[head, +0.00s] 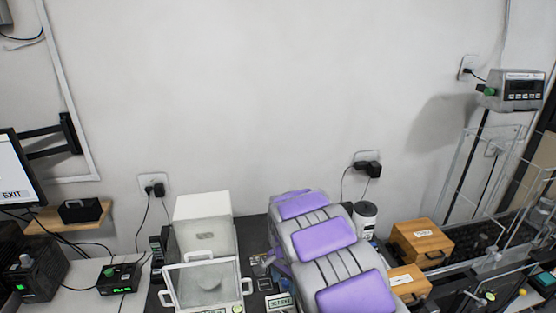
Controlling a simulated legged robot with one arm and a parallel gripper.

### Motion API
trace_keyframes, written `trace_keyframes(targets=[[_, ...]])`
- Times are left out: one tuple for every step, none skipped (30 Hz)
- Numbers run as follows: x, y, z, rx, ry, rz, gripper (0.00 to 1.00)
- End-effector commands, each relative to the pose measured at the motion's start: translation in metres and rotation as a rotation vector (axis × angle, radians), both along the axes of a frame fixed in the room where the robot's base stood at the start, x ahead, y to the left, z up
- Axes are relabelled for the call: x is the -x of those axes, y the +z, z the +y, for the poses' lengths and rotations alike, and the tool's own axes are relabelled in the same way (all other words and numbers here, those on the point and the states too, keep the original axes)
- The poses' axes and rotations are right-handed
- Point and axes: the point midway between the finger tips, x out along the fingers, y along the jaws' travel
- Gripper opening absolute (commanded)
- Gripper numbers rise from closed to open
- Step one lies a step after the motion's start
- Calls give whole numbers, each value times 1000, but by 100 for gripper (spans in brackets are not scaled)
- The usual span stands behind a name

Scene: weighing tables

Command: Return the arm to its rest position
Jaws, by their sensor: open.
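My arm (326,238), grey with purple pads, rises from the bottom edge and covers the middle of the bench. Its far end is near the wall side of the bench. I cannot make out my gripper's fingers in this view. What lies directly behind the arm is hidden.
A clear-walled balance (205,240) with a white top stands left of my arm. A clear-framed apparatus with a display head (512,90) stands far right. Cables and a small green display (118,277) lie left.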

Motion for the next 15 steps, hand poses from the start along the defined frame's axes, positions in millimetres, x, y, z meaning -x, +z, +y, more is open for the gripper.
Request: trace_keyframes(targets=[[4,7,-5,3,6,-1,59],[8,12,-9,5,11,-1,59],[14,20,-14,8,23,1,59],[19,26,-19,12,33,2,59],[25,34,-25,15,45,2,59],[34,43,-32,20,62,5,59],[42,50,-38,21,74,11,59],[50,57,-43,23,87,13,59],[60,66,-49,25,106,17,59],[68,72,-54,27,120,22,59],[77,78,-58,26,133,28,59],[89,85,-63,27,152,35,59],[97,91,-67,26,168,40,59],[106,97,-71,27,182,41,59],[118,103,-75,27,203,46,59]])
